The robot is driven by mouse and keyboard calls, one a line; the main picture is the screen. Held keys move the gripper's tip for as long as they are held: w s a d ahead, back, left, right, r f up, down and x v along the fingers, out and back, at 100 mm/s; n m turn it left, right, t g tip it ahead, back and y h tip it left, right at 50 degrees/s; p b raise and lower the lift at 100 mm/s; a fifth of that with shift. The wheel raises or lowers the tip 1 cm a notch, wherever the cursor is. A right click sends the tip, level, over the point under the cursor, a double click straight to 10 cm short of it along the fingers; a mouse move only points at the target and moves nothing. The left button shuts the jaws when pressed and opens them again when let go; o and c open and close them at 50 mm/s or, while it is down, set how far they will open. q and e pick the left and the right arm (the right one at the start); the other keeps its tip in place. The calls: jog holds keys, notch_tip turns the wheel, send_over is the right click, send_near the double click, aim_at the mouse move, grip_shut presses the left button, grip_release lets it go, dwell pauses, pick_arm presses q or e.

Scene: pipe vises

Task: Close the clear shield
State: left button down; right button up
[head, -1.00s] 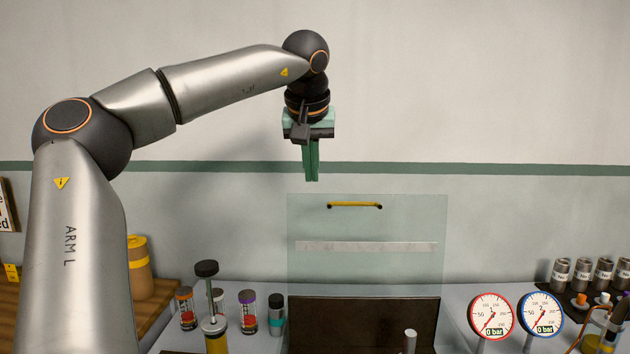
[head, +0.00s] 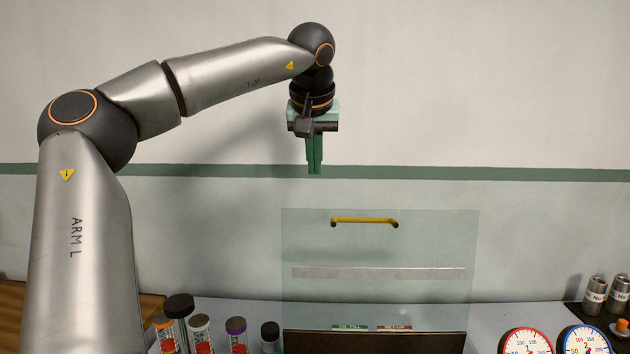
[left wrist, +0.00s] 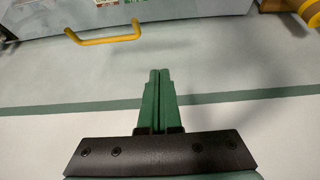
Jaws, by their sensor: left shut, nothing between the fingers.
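The clear shield (head: 378,245) stands upright, raised, behind the bench in the head view. It has a yellow handle (head: 364,221) near its top edge and a pale strip across it. Its lower edge meets a dark panel (head: 375,342). My left gripper (head: 314,172) points down, shut and empty, above and a little left of the handle, not touching it. In the left wrist view the green fingers (left wrist: 158,75) are pressed together, and the yellow handle (left wrist: 104,36) shows beyond them to the upper left. My right gripper is not in view.
Several capped vials (head: 237,338) stand left of the shield. Two round gauges (head: 527,341) are at the lower right, with small metal cylinders (head: 594,291) behind them. Green and red labels (head: 394,328) show through the shield's lower part. The wall area around the gripper is clear.

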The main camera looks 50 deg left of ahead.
pick_arm(q)
notch_tip(320, 180, down, 8)
jog(key=shift+w+a+r+b, duration=0.2)
jog(key=shift+a+b, duration=0.05)
jog(key=shift+b, duration=0.1)
dwell(0.4)
